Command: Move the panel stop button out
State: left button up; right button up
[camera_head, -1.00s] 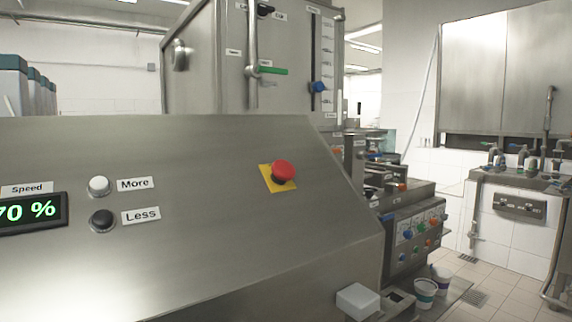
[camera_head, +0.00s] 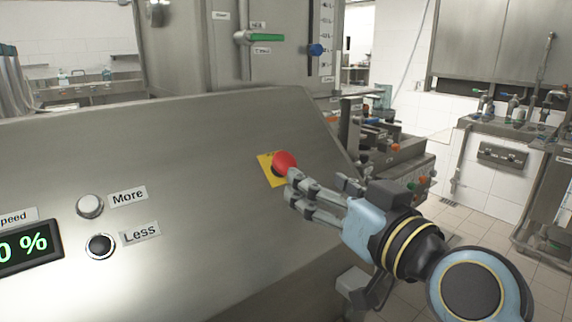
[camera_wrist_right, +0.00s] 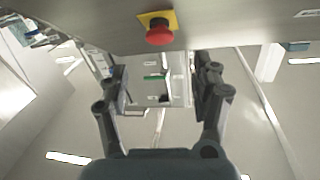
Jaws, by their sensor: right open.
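The panel stop button is a red mushroom knob (camera_head: 284,162) on a yellow plate (camera_head: 266,170), set on the sloped steel panel (camera_head: 190,190). In the right wrist view the red knob (camera_wrist_right: 159,33) shows at the top, above and beyond the fingers. My right gripper (camera_head: 316,194) is in front of the panel's right part, just right of and below the knob. In the right wrist view its fingers (camera_wrist_right: 162,95) are spread with nothing between them. I cannot tell from the head view whether a finger touches the knob. My left gripper is not in view.
The More button (camera_head: 90,205) and Less button (camera_head: 100,246) are on the panel's left, beside the Speed display (camera_head: 28,247). A tall steel machine with a green-handled valve (camera_head: 266,37) stands behind the panel. A sink unit (camera_head: 500,125) stands at the right.

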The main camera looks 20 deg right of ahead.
aim_at(287, 162)
jog(key=w, duration=0.3)
jog(key=w+a+p, duration=0.1)
jog(key=w, duration=0.2)
jog(key=w+a+p, duration=0.1)
jog(key=w, duration=0.3)
grip_shut()
